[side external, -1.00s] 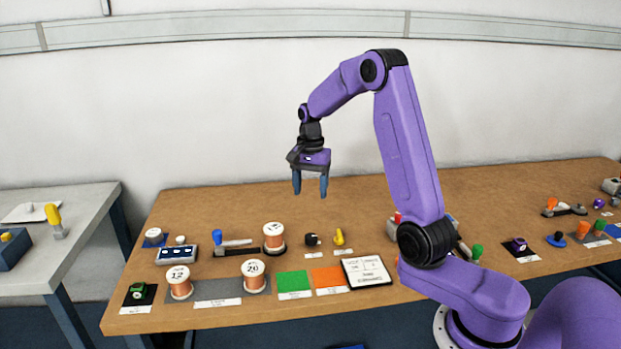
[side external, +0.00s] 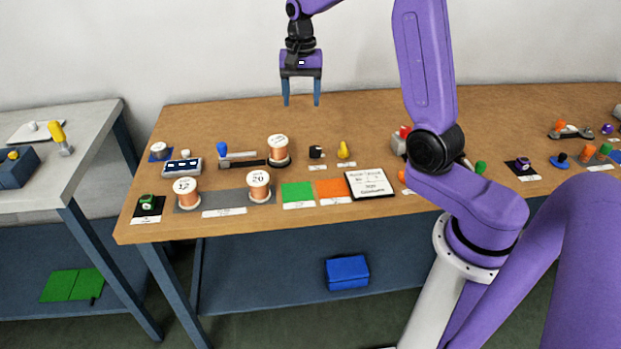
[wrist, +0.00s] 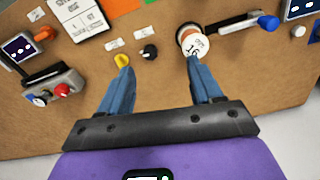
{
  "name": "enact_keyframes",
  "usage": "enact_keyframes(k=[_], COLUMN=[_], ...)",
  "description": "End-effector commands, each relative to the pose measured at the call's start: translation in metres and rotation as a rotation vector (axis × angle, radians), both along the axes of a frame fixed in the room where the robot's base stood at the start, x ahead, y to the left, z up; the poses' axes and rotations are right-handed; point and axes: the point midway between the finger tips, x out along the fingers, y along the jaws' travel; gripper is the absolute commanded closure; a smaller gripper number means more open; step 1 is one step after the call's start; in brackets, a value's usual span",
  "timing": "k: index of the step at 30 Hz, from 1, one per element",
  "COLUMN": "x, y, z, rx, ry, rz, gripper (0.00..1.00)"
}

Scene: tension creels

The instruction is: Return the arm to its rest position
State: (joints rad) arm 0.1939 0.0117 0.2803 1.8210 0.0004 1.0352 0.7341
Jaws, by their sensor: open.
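My gripper (side external: 301,100) hangs in the air above the back part of the wooden table (side external: 225,113), fingers pointing down, apart and empty. In the wrist view my gripper (wrist: 162,85) shows two blue fingers spread wide with bare table between them. A copper spool (side external: 279,150) stands on the lever device below; its white top also shows near one fingertip in the wrist view (wrist: 193,42). A yellow knob (side external: 343,150) and a black knob (side external: 317,152) sit to its right on the table.
Spools marked 12 (side external: 186,192) and 20 (side external: 259,184) stand on a grey mat. Green (side external: 298,195) and orange (side external: 331,188) squares and a white sign (side external: 370,184) lie at the front. A grey side table (side external: 50,190) stands at the left. Air around my gripper is clear.

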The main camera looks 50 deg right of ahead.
Motion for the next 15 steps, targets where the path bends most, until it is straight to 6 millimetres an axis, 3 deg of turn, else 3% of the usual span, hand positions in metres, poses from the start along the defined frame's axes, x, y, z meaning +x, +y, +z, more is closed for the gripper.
enact_keyframes(k=[6,15], x=[-0.022,-0.072], y=[0.054,0.112], z=[0.005,0.008], rx=[-0.001,-0.002], ry=[-0.004,-0.01], rz=[0.3,0.707], gripper=[0.35,0.35])
